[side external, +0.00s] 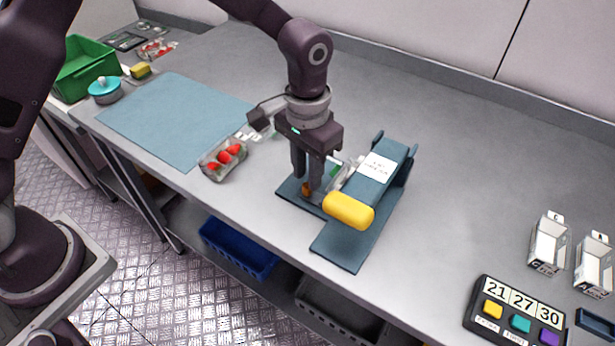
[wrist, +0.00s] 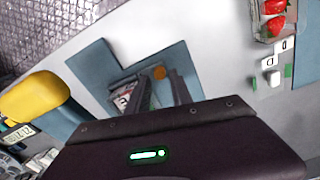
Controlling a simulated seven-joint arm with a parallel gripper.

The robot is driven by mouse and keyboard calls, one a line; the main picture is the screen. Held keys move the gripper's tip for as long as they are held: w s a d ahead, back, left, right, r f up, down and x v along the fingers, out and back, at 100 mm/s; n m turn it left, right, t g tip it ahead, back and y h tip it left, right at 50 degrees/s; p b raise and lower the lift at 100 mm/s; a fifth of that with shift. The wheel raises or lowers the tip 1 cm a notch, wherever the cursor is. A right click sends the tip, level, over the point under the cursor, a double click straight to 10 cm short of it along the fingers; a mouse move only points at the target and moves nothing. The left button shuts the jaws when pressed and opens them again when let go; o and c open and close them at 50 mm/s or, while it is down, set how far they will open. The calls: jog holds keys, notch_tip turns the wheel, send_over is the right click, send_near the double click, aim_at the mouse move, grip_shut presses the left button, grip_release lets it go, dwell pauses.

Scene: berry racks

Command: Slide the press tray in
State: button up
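The blue press (side external: 385,178) stands on the bench with a white label on top and a yellow handle (side external: 349,210) at its front. The yellow handle also shows in the wrist view (wrist: 35,97). A small orange knob (side external: 306,189) sits at the press's left side, by a flat blue plate; the knob shows in the wrist view (wrist: 159,73). The tray itself is hard to make out; clear and grey parts lie beside the press. My gripper (side external: 307,188) points down at the knob. Its fingers look apart on either side of the knob, with a small gap.
A clear punnet of strawberries (side external: 223,158) lies left of my gripper, near a blue mat (side external: 180,118). A black button panel (side external: 513,315) and white cartons (side external: 548,245) stand at the right. The bench behind the press is clear.

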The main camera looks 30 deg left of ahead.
aim_at(307, 185)
notch_tip(307, 185, up, 5)
jog(key=shift+f, duration=0.15)
jog(key=shift+o, duration=1.4)
jog(key=n, duration=0.5)
jog(key=shift+f+n, duration=0.1)
jog(key=shift+n, duration=0.3)
jog(key=n, duration=0.4)
jog(key=shift+f, duration=0.1)
jog(key=n, duration=1)
jog(key=shift+a+f+n, duration=0.1)
jog(key=shift+f+n, duration=0.1)
jog(key=shift+n, duration=0.1)
notch_tip(307, 185, down, 7)
grip_shut()
